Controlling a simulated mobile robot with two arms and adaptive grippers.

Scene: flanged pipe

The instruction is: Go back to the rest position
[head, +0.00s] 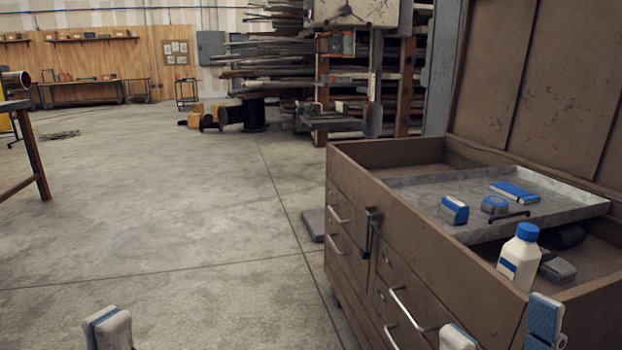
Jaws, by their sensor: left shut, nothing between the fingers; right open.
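My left gripper (108,328) shows at the bottom left of the head view, over bare floor. Its pale, blue-padded fingertips are together with nothing between them. My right gripper (501,330) is at the bottom right, in front of the brown tool chest (350,185). Its two fingertips are wide apart and no object shows between them. The rest of both arms is below the picture. The end of a metal cylinder (14,82), perhaps the pipe, shows on a table at the left edge.
The chest's lid is open. Its grey tray (420,205) holds a blue notebook (515,192), a tape measure (494,205) and a small blue-grey box (454,209). A white bottle (519,256) stands near its front edge. Floor at left is clear; a table (35,150) stands far left.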

